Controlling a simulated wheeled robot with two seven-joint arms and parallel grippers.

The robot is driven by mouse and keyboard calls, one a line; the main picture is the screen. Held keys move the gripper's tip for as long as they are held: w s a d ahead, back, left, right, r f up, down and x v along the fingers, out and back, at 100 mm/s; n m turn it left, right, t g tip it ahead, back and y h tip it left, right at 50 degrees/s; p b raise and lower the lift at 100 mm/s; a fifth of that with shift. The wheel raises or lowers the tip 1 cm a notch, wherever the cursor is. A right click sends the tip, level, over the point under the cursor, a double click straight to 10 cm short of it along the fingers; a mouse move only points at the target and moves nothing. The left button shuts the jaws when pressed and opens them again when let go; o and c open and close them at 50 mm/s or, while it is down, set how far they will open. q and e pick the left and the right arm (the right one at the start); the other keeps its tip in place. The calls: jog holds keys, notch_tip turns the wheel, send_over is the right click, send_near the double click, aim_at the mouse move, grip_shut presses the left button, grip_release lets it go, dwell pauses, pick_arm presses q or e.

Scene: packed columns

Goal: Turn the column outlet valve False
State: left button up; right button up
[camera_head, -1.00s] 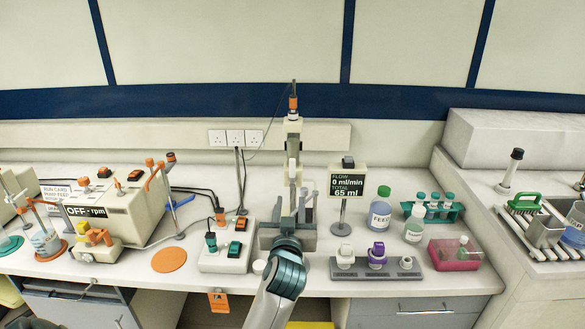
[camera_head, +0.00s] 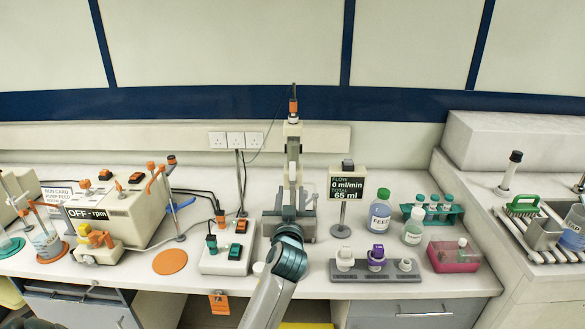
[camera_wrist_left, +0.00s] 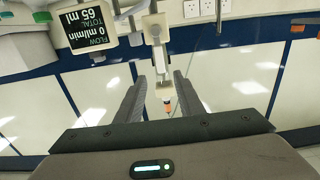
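The column (camera_head: 293,145) stands upright on a grey base at the centre of the bench, with an orange cap on top. Its lower end and the outlet valve are hidden behind my left gripper (camera_head: 291,202) in the head view. The left gripper points at the column from the front, fingers apart and pointing upward in the picture. In the left wrist view the open fingers (camera_wrist_left: 162,95) stand on either side of the column's orange-tipped part (camera_wrist_left: 167,104), with nothing visibly clamped. The valve handle is not clear there.
The flow display (camera_head: 346,185) right of the column reads 0 ml/min, total 65 ml. A switch box (camera_head: 227,255) sits to the left, a grey bottle rack (camera_head: 375,275) at front right. The pump (camera_head: 110,215) at left reads OFF.

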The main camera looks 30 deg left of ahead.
aim_at(292, 171)
pick_arm(q)
jog(key=p+x, duration=0.3)
jog(key=x, duration=1)
jog(key=shift+w+a+p, duration=0.15)
jog(key=shift+p, duration=0.2)
jog(key=shift+c, duration=0.6)
grip_shut()
